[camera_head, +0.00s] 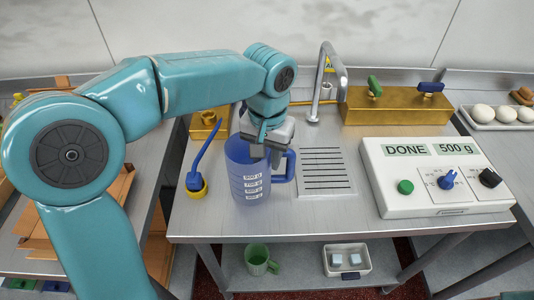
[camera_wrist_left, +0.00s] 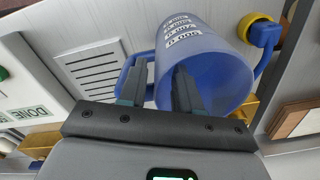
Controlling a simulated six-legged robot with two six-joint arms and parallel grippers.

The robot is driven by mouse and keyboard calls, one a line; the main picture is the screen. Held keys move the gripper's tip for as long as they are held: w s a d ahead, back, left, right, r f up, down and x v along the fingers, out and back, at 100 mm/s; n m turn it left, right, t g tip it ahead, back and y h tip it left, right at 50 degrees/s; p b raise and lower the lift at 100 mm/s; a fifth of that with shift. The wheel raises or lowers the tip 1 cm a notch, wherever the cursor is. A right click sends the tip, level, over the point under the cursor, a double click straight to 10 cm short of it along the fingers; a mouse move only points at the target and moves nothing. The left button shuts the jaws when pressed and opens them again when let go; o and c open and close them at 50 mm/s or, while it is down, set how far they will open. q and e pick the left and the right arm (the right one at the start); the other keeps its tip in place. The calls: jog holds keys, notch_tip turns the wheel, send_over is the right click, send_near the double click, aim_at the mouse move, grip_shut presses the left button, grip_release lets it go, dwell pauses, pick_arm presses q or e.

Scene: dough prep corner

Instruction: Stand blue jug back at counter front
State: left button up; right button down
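The blue jug (camera_head: 245,175) stands upright on the steel counter, left of the grooved drain area and near the front edge. Its handle (camera_head: 291,165) points right and its white markings face me. In the left wrist view the jug (camera_wrist_left: 205,50) shows its open mouth. My left gripper (camera_head: 264,150) is above the jug's rim on the handle side. In the wrist view its fingers (camera_wrist_left: 160,85) are spread, one inside the mouth and one outside near the handle, with the jug wall between them. A gap shows, so it looks open. My right gripper is not in view.
A white scale box (camera_head: 430,195) reading "DONE 500 g" stands right. A brass block (camera_head: 395,107) and a faucet (camera_head: 326,85) are behind. A yellow-and-blue tool (camera_head: 196,183) is close left of the jug. A green mug (camera_head: 259,262) sits on the shelf below.

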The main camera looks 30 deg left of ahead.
pick_arm(q)
jog(key=shift+w+r, duration=0.1)
jog(key=shift+r, duration=0.35)
notch_tip(320, 180, up, 11)
jog(key=p, duration=0.1)
jog(key=shift+r+p, duration=0.2)
jog(key=shift+p, duration=0.2)
jog(key=shift+d, duration=0.1)
